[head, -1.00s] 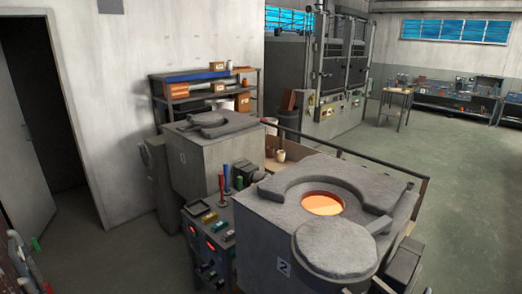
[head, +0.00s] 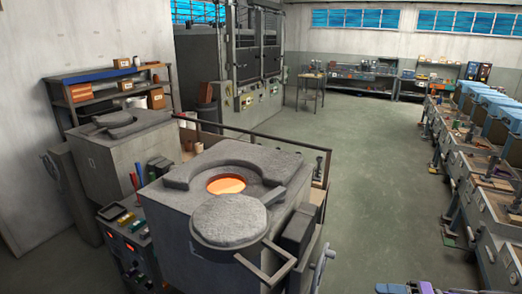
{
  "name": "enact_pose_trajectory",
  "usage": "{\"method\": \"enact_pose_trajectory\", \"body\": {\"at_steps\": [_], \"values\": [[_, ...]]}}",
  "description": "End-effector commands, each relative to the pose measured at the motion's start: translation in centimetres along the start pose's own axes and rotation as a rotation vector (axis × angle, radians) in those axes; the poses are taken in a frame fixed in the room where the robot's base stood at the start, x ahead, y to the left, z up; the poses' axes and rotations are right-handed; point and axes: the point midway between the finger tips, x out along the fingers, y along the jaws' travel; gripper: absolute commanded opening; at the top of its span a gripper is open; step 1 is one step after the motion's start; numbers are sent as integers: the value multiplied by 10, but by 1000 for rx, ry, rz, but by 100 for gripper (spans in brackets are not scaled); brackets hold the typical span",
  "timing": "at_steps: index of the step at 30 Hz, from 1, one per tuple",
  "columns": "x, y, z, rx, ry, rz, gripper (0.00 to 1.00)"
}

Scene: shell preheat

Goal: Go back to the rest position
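My gripper and arm do not show in the head view. The nearest large thing is a grey block-shaped furnace (head: 185,235) at the lower middle. Its round top opening (head: 226,185) glows orange. Its round lid (head: 230,220) is swung off to the front side, leaving the opening uncovered. A bent metal handle (head: 265,268) sticks out from the lid. A control panel (head: 125,238) with lit red displays and coloured levers stands at the furnace's left.
A second furnace (head: 105,165), its top covered, stands behind left. A shelf (head: 95,95) is by the wall. A long row of benches with machines (head: 485,205) runs along the right. The green floor (head: 365,170) between is open.

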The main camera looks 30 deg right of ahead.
Motion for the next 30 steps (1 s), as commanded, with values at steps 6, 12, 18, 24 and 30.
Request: {"method": "enact_pose_trajectory", "body": {"at_steps": [6, 12, 18, 24, 30], "values": [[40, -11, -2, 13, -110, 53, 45], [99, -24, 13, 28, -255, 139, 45], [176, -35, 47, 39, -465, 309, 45], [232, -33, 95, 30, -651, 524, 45], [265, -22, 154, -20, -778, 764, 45]]}}
